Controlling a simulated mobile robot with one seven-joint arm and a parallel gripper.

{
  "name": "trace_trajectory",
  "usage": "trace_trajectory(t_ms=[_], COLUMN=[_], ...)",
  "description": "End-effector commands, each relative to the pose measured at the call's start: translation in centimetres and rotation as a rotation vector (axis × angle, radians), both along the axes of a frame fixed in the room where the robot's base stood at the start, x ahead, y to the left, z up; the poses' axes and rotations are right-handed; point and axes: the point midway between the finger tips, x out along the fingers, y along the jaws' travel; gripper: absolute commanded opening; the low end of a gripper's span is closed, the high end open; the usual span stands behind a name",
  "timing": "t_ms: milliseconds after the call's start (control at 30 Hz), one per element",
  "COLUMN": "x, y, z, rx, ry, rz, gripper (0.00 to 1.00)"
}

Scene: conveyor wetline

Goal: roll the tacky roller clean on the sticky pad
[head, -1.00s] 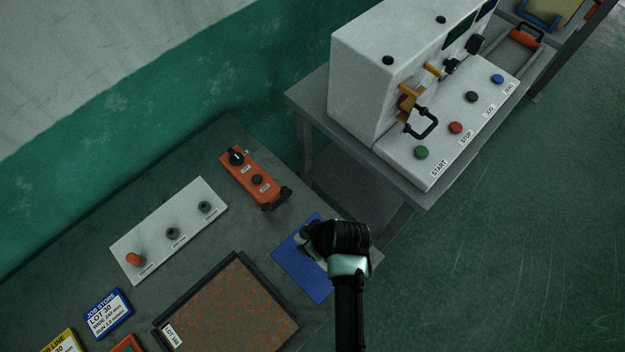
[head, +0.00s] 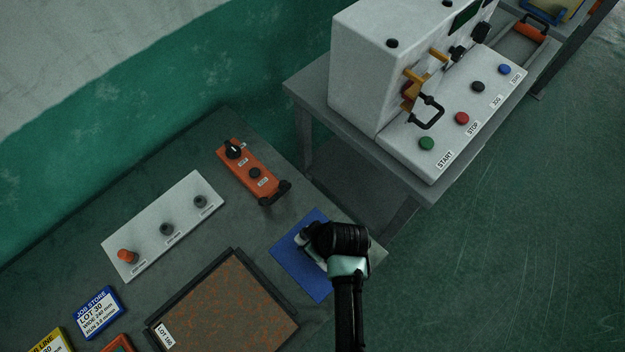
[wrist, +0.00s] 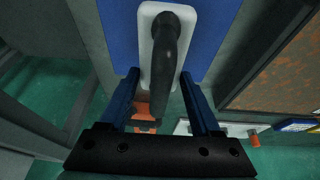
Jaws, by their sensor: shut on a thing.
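The sticky pad, a flat blue sheet (head: 293,266), lies near the table's right edge in the head view; its blue surface also fills the top of the wrist view (wrist: 215,25). My gripper (wrist: 158,72) is over the pad, its two blue fingers either side of a black handle (wrist: 168,50) and shut on it. The handle belongs to what I take as the tacky roller, with a pale rounded body (wrist: 146,22) over the pad. I cannot tell whether it touches the pad. In the head view my wrist hides most of it.
An orange control box (head: 250,170) lies behind the pad. A brown speckled panel in a dark tray (head: 225,305) is to the left, with a white knob plate (head: 150,238) beyond. A white machine (head: 365,75) stands on a separate table at the back right.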

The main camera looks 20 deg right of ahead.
Motion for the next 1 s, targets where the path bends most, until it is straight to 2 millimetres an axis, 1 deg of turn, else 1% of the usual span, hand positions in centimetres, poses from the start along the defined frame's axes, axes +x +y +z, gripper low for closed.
trace_trajectory(t_ms=[533, 567, 600, 733, 1000], x=[0.1, 0.1, 0.1, 0.0, 0.0], y=[0.0, 0.0, 0.0, 0.0, 0.0], z=[-1.1, -1.1, -1.0, -1.0, -1.1], rx=[-0.001, -0.001, -0.001, -0.001, 0.001], ry=[-0.001, -0.001, -0.001, -0.001, 0.001], rz=[0.0, 0.0, 0.0, 0.0, 0.0], gripper=[0.0, 0.68, 0.75, 0.99, 0.99])
